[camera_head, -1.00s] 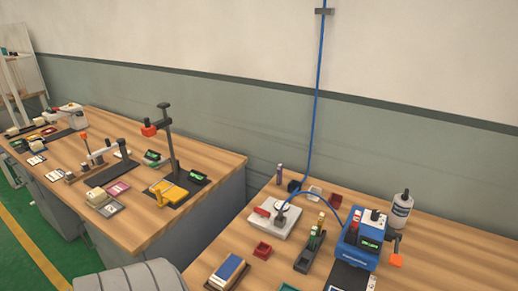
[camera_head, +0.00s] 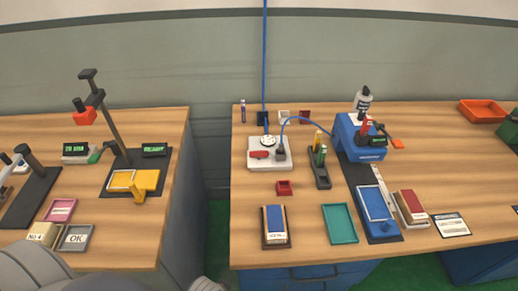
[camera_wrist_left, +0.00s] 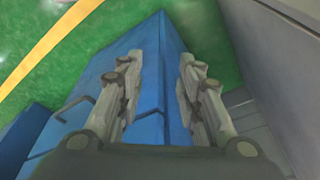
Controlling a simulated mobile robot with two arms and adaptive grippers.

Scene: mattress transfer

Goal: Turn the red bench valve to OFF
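The red bench valve handle (camera_head: 259,154) sits on a pale square plate (camera_head: 270,163) on the right-hand bench, beside a round gauge (camera_head: 268,141). The handle lies roughly level across the plate's left part; its OFF marking is too small to read. A blue hose joins the plate to the blue machine. My left gripper (camera_wrist_left: 158,95) shows in the left wrist view, fingers spread and empty, above a blue cabinet and the green floor, away from the valve. My right gripper is in neither current view.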

